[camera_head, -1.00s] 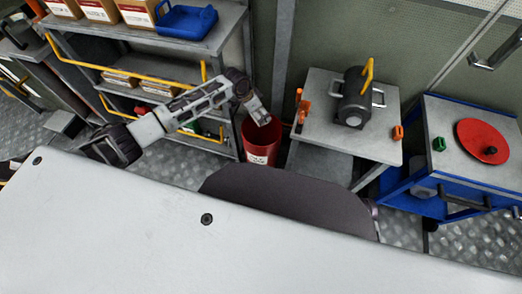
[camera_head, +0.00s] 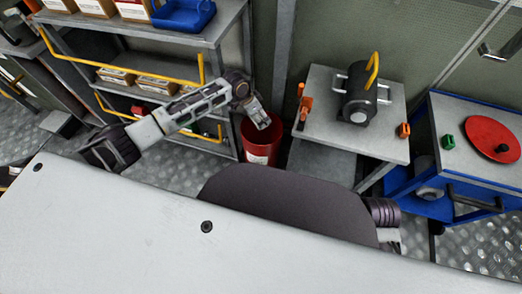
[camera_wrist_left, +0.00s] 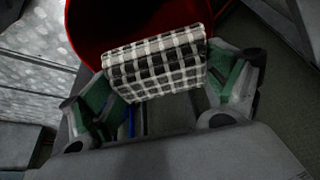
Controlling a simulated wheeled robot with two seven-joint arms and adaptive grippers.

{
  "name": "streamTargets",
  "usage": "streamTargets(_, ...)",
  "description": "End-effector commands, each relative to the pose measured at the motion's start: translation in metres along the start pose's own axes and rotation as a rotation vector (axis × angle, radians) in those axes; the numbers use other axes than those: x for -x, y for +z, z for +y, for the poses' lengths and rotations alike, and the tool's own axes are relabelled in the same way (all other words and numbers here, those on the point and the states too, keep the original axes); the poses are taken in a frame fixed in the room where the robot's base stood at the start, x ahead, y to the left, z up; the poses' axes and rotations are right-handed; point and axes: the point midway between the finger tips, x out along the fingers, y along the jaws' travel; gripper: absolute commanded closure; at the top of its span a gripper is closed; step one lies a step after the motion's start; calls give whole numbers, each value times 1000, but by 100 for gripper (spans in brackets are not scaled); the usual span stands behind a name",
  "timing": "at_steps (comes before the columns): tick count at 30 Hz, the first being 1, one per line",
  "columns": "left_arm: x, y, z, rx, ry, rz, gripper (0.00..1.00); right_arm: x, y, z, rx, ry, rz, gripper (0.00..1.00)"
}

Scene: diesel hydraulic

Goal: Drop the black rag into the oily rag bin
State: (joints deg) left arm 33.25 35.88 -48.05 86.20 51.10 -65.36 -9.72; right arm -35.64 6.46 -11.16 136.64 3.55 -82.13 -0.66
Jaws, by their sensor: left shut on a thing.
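The oily rag bin is a red bucket (camera_head: 262,148) with a pale label, standing on the floor between the shelf rack and the grey table. My left gripper (camera_head: 262,122) is at the bin's mouth. In the left wrist view my left gripper (camera_wrist_left: 165,95) is shut on a black-and-white checked rag (camera_wrist_left: 155,65), which sits between the green finger pads. The red bin (camera_wrist_left: 85,18) rim shows behind and around the rag in that view. The rag is hard to make out in the head view. My right gripper is not in view.
A shelf rack (camera_head: 225,22) with cardboard boxes and a blue tray (camera_head: 184,14) stands left of the bin. A grey table (camera_head: 325,130) with a dark cylinder unit (camera_head: 356,98) stands right. Farther right is a blue cart (camera_head: 470,175) with a red disc (camera_head: 493,138).

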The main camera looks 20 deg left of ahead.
Motion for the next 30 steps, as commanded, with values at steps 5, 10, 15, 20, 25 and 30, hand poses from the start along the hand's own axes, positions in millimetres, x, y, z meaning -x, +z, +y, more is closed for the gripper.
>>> streamTargets(5,-1,0,0,0,0,0,33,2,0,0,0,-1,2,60)
streamTargets(10,0,0,0,0,0,0,33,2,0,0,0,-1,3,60)
streamTargets(15,0,0,0,0,0,0,0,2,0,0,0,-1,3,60)
streamTargets(20,0,0,0,0,0,0,0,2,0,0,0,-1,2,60)
streamTargets(25,0,0,0,0,0,0,0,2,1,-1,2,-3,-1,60)
streamTargets(30,3,0,0,0,0,0,0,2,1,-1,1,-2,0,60)
